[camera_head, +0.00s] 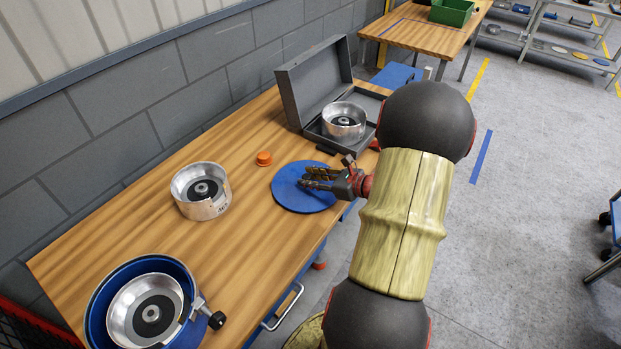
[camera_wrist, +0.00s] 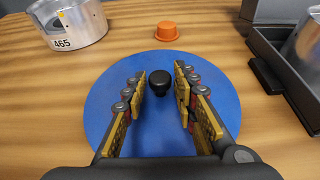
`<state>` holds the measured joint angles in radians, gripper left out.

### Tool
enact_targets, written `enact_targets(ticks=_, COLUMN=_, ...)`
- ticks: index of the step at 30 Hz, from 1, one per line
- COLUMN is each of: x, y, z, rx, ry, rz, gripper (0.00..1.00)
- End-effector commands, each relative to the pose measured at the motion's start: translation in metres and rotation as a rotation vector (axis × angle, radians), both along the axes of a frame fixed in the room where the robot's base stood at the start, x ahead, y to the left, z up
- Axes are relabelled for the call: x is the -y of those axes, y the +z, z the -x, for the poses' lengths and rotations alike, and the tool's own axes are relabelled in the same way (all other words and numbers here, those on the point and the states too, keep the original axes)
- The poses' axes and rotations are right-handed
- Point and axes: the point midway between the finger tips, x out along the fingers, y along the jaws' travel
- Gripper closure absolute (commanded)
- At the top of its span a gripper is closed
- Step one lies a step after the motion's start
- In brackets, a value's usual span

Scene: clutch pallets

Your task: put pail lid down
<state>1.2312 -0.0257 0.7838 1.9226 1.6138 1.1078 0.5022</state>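The pail lid is a flat blue disc with a black knob. It lies on the wooden table in the head view (camera_head: 287,195) and fills the middle of the wrist view (camera_wrist: 228,92). My gripper (camera_head: 308,178) is low over the lid, with its fingers pointing left. In the wrist view my gripper (camera_wrist: 159,85) is open, with clear gaps between both fingers and the black knob (camera_wrist: 159,82). A blue pail (camera_head: 97,305) with a metal clutch part (camera_head: 122,318) inside stands at the near left end of the table.
An orange cap (camera_head: 264,158) is just behind the lid. A metal drum (camera_head: 201,203) marked 465 in the wrist view stands left of it. An open grey case (camera_head: 300,95) holding another drum (camera_head: 343,127) is at the back right. Bare wood (camera_head: 245,262) lies between pail and lid.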

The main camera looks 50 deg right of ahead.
Motion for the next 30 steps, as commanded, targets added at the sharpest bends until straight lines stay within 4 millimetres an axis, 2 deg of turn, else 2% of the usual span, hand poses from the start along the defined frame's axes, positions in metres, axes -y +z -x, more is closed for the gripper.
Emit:
enact_targets(ticks=5, x=0.0, y=0.0, z=0.0, rx=0.0, ry=0.0, rz=0.0, gripper=0.61)
enact_targets(ticks=16, x=0.0, y=0.005, z=0.002, rx=0.0, ry=-0.001, rz=-0.001, gripper=0.61)
enact_targets(ticks=20, x=0.003, y=0.013, z=0.019, rx=-0.001, ry=-0.004, rz=0.0, gripper=0.61)
enact_targets(ticks=30, x=0.008, y=0.039, z=0.082, rx=0.0, ry=-0.004, rz=0.001, gripper=0.61)
